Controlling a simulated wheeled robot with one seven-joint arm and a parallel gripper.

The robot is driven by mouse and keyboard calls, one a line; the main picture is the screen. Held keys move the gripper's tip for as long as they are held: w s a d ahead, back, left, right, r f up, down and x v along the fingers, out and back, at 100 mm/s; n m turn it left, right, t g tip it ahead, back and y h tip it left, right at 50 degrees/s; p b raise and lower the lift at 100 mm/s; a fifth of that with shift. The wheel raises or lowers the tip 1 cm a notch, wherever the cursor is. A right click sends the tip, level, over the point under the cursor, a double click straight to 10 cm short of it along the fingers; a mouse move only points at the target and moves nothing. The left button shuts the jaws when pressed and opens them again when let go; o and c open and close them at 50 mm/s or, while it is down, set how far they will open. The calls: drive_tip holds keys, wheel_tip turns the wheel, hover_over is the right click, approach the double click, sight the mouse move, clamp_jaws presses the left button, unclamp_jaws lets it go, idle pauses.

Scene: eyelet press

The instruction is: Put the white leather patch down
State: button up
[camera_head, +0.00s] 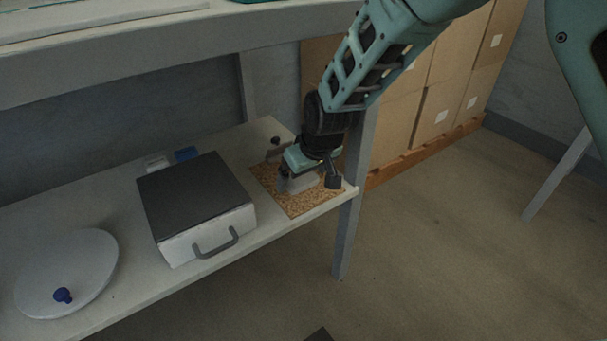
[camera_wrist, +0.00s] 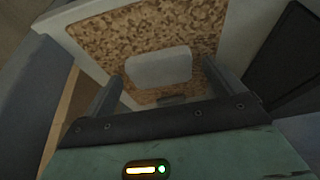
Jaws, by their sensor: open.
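The white leather patch (camera_wrist: 159,67) lies flat on a speckled cork mat (camera_wrist: 133,31) in the wrist view. In the head view the patch (camera_head: 301,183) shows partly behind my gripper, on the cork mat (camera_head: 299,206) at the right end of the shelf. My gripper (camera_wrist: 152,86) is open, its two fingers spread to either side of the patch. In the head view my gripper (camera_head: 310,180) is low over the mat. Whether the fingers touch the patch or the mat I cannot tell.
A white box with a dark top and grey handle (camera_head: 216,243) stands left of the mat. A round white lid with a blue knob (camera_head: 80,262) lies farther left. A blue item (camera_head: 187,154) sits behind the box. A table leg (camera_head: 352,235) stands close to the mat's right.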

drive_tip(key=s+d+r+g+p, duration=0.1)
drive_tip(key=s+d+r+p, duration=0.15)
drive_tip(key=s+r, duration=0.55)
drive_tip(key=s+d+r+g+p, duration=0.1)
drive_tip(key=s+d+r, duration=0.4)
drive_tip(key=s, duration=0.5)
drive_tip(key=s+d+r+g+h, duration=0.1)
drive_tip(key=s+d, duration=0.5)
drive_tip(key=s, duration=0.6)
drive_tip(key=shift+s+d+r+n+g+h, duration=0.15)
drive_tip(key=shift+s+r+n+g+h, duration=0.2)
drive_tip(key=shift+r+n+h, duration=0.1)
wheel_tip(320, 180, up, 38)
drive_tip(key=p, duration=3.7)
drive_tip(key=shift+f, duration=0.15)
drive_tip(key=shift+f, duration=0.1)
